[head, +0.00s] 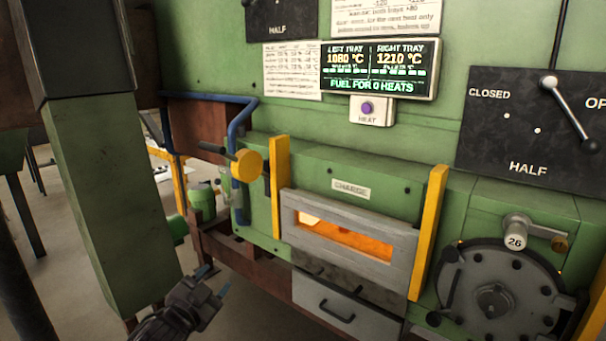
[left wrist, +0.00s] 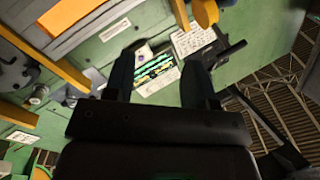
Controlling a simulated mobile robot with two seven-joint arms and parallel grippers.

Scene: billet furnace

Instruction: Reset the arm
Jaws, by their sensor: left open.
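My left gripper (head: 212,284) is low in the head view, left of the drawer and in front of the furnace's lower frame. It is open, with nothing between its fingers. In the left wrist view its two dark fingers (left wrist: 158,80) point up towards the furnace front, spread apart. The furnace's grey charge door (head: 336,265) has a slot with an orange glow (head: 345,238) behind it. My right gripper is in neither view.
A display (head: 379,69) reads left tray 1080 °C, right tray 1210 °C. A purple heat button (head: 367,108) is below it. A lever (head: 570,115) is on the black plate at right. A drawer (head: 345,308) and dial wheel (head: 495,295) are low. A green post (head: 105,200) stands left.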

